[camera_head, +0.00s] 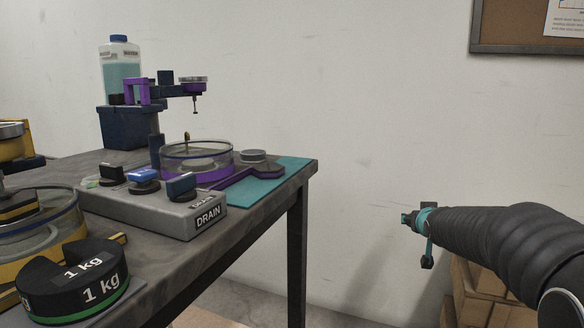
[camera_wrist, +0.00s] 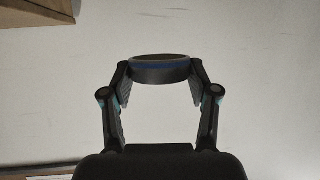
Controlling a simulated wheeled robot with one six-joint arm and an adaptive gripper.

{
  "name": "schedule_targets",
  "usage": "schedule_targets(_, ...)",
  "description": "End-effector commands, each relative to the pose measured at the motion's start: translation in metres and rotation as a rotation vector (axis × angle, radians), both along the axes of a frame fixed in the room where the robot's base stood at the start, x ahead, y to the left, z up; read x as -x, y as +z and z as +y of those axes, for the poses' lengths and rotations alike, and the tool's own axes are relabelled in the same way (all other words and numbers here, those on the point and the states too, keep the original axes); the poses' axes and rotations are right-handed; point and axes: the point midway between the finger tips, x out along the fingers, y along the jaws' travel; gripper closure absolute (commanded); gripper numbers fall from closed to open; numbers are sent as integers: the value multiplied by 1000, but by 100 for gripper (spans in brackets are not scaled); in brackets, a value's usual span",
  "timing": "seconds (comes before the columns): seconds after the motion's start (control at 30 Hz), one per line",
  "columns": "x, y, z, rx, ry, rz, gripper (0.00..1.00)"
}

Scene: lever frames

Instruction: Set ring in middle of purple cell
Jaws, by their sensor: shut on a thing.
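The purple cell (camera_head: 205,174) is a clear round dish on a purple base, standing on a teal mat (camera_head: 274,184) on the grey table. A pale disc lies inside it. My gripper (camera_head: 410,219) is well to the right of the table, in open air in front of the wall. In the wrist view my gripper (camera_wrist: 160,84) is shut on the ring (camera_wrist: 160,76), a dark round band with a blue stripe, held between the two fingertips. The ring cannot be made out clearly in the head view.
A purple-and-navy stand (camera_head: 155,140) rises behind the cell, its arm overhanging it. A grey box with switches (camera_head: 150,215) marked DRAIN stands in front. A black 1 kg weight (camera_head: 72,282) and a yellow cell (camera_head: 60,238) are at left. Wooden boxes (camera_head: 482,300) are below my arm.

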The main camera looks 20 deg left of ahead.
Motion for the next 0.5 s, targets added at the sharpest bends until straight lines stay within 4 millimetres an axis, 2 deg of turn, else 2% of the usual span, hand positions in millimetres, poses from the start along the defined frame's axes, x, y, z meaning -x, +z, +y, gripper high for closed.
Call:
schedule_targets(0.03, -3, 25, 9, -4, 4, -10, 82)
schedule_targets(0.27, 2, 125, 46, -18, 31, -4, 82)
schedule_targets(0.37, 14, 167, 63, -26, 61, 2, 82)
schedule_targets(0.5, 40, 222, 87, -36, 129, 13, 82)
